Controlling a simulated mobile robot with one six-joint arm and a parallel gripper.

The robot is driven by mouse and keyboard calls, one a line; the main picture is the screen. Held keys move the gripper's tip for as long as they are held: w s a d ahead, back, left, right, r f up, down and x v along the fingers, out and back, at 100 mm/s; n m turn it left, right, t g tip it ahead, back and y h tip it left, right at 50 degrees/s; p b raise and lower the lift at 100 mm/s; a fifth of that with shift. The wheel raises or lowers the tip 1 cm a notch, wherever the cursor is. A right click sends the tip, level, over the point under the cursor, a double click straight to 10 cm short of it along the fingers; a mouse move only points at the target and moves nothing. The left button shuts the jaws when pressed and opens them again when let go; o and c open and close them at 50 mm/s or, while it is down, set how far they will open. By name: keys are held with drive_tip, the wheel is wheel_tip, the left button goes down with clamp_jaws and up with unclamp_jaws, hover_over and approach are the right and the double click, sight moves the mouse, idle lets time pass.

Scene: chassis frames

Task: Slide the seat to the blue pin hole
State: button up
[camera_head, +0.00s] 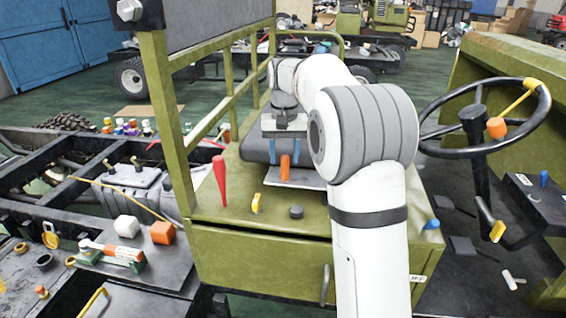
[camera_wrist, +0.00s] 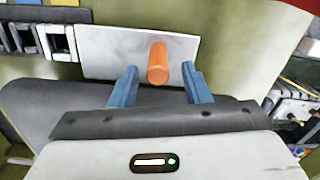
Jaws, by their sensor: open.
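The dark grey seat (camera_head: 257,149) sits on the green vehicle body, partly hidden by my arm. A grey metal plate (camera_wrist: 105,48) shows at its front edge, with an upright orange peg (camera_wrist: 157,62) on it; the peg also shows in the head view (camera_head: 285,168). My gripper (camera_wrist: 160,72) is open, its two blue fingers on either side of the peg with a gap on each side. In the wrist view, a row of dark slots (camera_wrist: 25,39) lies left of the plate, with a blue mark (camera_wrist: 22,2) and a yellow mark (camera_wrist: 62,2) above, cut by the frame edge.
A red handle (camera_head: 220,180), a yellow piece (camera_head: 257,203) and a black knob (camera_head: 296,211) stand on the green deck before the seat. A green frame post (camera_head: 168,110) rises at left. The steering wheel (camera_head: 480,115) is at right.

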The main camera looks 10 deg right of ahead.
drive_tip(key=shift+f, duration=1.5)
drive_tip(key=shift+c, duration=0.3)
clamp_jaws()
